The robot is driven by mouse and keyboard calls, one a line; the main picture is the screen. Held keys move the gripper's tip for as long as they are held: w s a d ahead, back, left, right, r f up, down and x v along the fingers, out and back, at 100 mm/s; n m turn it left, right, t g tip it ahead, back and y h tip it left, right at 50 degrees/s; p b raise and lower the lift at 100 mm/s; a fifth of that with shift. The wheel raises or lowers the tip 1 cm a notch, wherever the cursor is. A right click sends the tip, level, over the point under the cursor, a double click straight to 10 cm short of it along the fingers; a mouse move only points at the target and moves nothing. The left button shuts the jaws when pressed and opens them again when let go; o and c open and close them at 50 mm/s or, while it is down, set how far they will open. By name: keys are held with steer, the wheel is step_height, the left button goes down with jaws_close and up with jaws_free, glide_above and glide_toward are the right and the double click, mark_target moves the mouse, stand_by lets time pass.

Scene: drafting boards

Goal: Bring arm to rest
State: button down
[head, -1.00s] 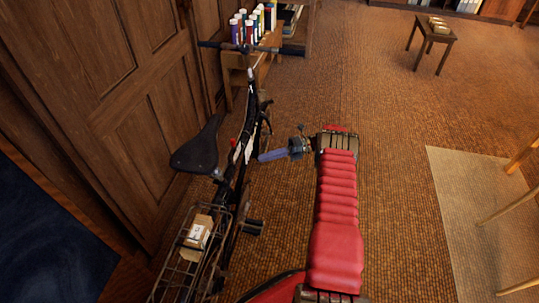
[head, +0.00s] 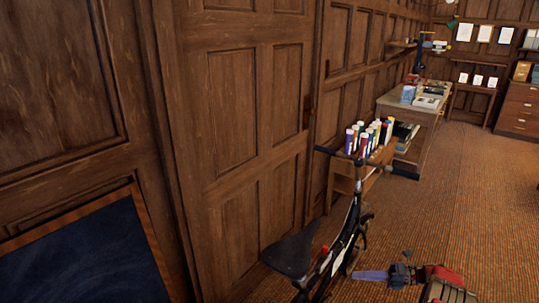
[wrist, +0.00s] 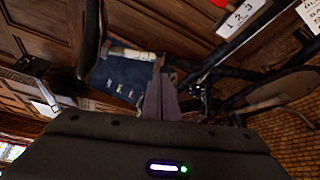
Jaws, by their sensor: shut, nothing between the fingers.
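My gripper (head: 371,275) shows low in the head view, its bluish fingers closed and pointing left towards a black bicycle (head: 346,240). In the wrist view the fingers (wrist: 160,98) lie together with nothing between them. My red arm enters at the bottom edge of the head view; most of it is out of frame. The bicycle stands upright along the panelled wall, its dark saddle (head: 291,254) left of my gripper. Whether the fingertips touch the bicycle cannot be told.
A dark blue pouch (wrist: 122,76) and a white numbered tag (wrist: 241,15) are close in the wrist view. A small shelf with several coloured tubes (head: 366,137) and a desk (head: 411,108) stand along the wall. Open carpet (head: 455,210) lies to the right.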

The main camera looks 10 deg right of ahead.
steer(key=s+a+f+n+g+h, duration=0.35)
steer(key=s+f+n, duration=0.25)
steer(key=n, duration=0.4)
steer(key=s+a+r+n+t+h, duration=0.1)
steer(key=s+a+r+n+h, duration=0.3)
steer(key=r, duration=1)
steer(key=s+a+r+n+t+h, duration=0.2)
steer(key=s+a+r+n+h, duration=0.2)
steer(key=s+a+r+n, duration=0.6)
steer(key=s+a+r+n+t+h, duration=0.1)
steer(key=s+a+r+n+h, duration=0.3)
steer(key=r, duration=1.3)
steer(key=s+a+n, duration=0.4)
steer(key=s+n, duration=0.3)
steer(key=s, duration=0.1)
steer(key=shift+s+r+n, duration=0.3)
steer(key=shift+n, duration=0.1)
